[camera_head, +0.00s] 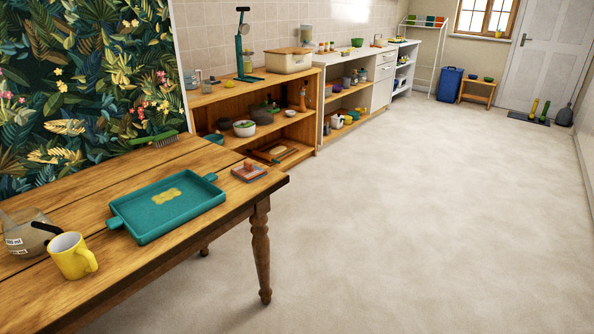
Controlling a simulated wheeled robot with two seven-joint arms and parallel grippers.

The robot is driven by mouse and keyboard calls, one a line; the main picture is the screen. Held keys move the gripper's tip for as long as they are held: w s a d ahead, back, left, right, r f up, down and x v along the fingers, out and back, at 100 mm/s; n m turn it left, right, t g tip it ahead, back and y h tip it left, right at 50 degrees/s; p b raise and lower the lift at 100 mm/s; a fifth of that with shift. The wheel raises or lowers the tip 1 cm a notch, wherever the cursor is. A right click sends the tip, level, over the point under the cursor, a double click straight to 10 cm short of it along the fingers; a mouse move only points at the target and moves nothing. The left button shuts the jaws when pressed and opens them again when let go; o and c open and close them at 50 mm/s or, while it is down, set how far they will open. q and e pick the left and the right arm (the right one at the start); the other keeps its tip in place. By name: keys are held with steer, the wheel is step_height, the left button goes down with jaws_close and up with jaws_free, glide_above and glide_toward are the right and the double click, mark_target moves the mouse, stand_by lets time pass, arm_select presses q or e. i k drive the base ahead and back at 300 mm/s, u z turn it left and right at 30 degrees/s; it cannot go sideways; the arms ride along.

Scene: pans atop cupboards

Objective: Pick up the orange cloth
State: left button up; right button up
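No item stands out clearly as the orange cloth. A small flat stack (249,172) with a reddish-orange top and some blue below lies on the wooden table near its far right corner; I cannot tell whether it is folded cloth. Small orange, green and red items (429,21) sit on top of the white rack at the back, too small to identify. Neither of my grippers is in view.
The wooden table (60,190) holds a teal tray (200,197) with a yellow patch in it, a yellow mug (73,256), a kettle (27,232) and a green brush (155,139). Filled shelves (310,140) line the wall. The floor (430,220) at right is clear.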

mark_target(248, 172)
steer(key=z, duration=0.5)
steer(key=i, duration=3.4)
steer(key=u, duration=3.5)
